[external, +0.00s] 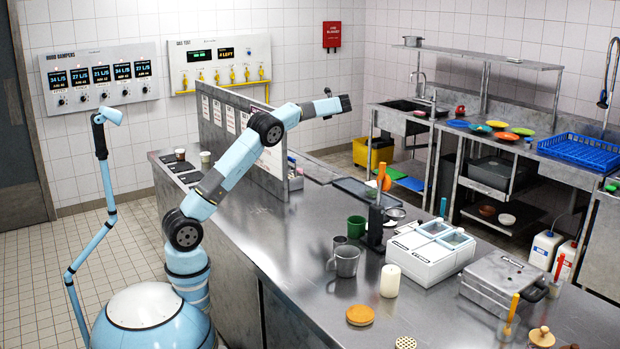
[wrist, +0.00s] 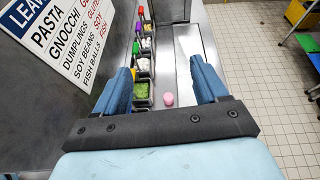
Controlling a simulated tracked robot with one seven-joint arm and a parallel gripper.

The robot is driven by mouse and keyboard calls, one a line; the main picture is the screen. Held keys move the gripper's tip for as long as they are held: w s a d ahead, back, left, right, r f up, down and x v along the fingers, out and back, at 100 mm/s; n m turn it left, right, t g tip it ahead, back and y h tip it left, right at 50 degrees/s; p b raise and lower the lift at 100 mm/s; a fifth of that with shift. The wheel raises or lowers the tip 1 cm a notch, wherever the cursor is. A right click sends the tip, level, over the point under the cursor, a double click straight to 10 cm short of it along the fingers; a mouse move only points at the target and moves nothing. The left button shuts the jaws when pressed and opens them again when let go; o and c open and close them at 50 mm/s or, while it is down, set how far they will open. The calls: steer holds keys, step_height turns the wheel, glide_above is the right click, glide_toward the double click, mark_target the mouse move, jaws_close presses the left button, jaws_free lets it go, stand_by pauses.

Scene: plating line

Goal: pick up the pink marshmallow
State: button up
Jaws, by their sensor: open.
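The pink marshmallow (wrist: 169,99) lies on the steel counter in the wrist view, small and upright, just right of a row of ingredient compartments. My gripper (wrist: 166,82) is open, with a blue finger on each side of the marshmallow in the picture. It is empty and appears to be some way above the counter. In the external view my gripper (external: 335,105) is raised beside the far end of the partition. The marshmallow cannot be made out in the external view.
A sign panel (wrist: 75,35) stands close on the left in the wrist view. The compartment row (wrist: 142,75) holds white and green food. In the external view the partition (external: 240,135) stands along the counter. Mugs, a candle (external: 390,281) and a white container unit (external: 430,252) are nearer the front.

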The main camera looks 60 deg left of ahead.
glide_toward(302, 171)
steer(key=d+r, duration=0.2)
steer(key=shift+d+r, duration=0.2)
steer(key=shift+d, duration=0.1)
steer(key=shift+a+f, duration=0.25)
steer(key=shift+f, duration=0.05)
steer(key=x, duration=0.8)
steer(key=shift+f+x, duration=0.15)
steer(key=shift+x, duration=1.15)
steer(key=shift+f+x, duration=0.15)
steer(key=shift+x, duration=1.15)
steer(key=shift+d, duration=0.15)
steer(key=shift+c, duration=0.2)
steer(key=c, duration=0.7)
